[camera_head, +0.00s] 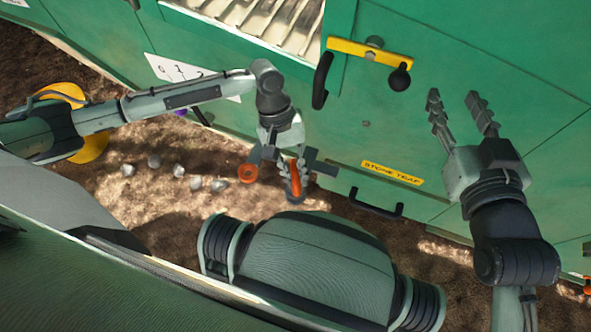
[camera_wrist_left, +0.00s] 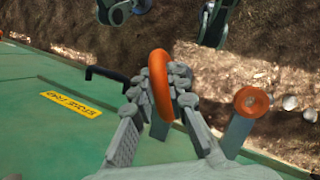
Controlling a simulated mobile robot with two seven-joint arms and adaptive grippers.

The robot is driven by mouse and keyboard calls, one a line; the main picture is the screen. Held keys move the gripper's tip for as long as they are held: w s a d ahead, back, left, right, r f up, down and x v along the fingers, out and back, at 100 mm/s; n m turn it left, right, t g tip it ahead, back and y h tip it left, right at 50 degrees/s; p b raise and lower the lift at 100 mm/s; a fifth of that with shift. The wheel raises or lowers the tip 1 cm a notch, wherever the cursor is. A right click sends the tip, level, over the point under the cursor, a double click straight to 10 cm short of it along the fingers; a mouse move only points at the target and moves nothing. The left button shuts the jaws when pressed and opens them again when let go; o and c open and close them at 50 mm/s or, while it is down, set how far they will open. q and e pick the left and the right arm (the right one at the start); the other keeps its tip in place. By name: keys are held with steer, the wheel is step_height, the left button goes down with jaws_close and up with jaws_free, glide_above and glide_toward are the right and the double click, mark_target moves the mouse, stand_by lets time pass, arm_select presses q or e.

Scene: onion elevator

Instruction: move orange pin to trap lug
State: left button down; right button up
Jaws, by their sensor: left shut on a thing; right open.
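My left gripper (camera_head: 292,184) is shut on an orange pin (camera_head: 296,180), low in front of the green machine wall. In the left wrist view the pin's orange ring (camera_wrist_left: 158,72) stands upright between the fingertips (camera_wrist_left: 160,92). A grey lug plate (camera_head: 322,166) sticks out from the wall just right of the pin; contact between them cannot be told. A second orange ring (camera_head: 248,173) sits at another grey plate left of the gripper, and also shows in the left wrist view (camera_wrist_left: 251,102). My right gripper (camera_head: 453,98) is open and empty before the wall.
A yellow "STONE TRAP" label (camera_head: 391,172) and a black handle (camera_head: 376,205) are on the wall right of the left gripper. Above is a yellow bar (camera_head: 370,52) with a black knob. Several stones (camera_head: 178,170) lie on the soil at left.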

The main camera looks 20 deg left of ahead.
arm_select(q)
steer(key=shift+f, duration=0.1)
stand_by(0.3)
steer(key=c, duration=1.4)
jaws_free()
steer(key=v, duration=0.7)
steer(key=shift+a+r, duration=0.15)
steer(key=shift+r, duration=0.05)
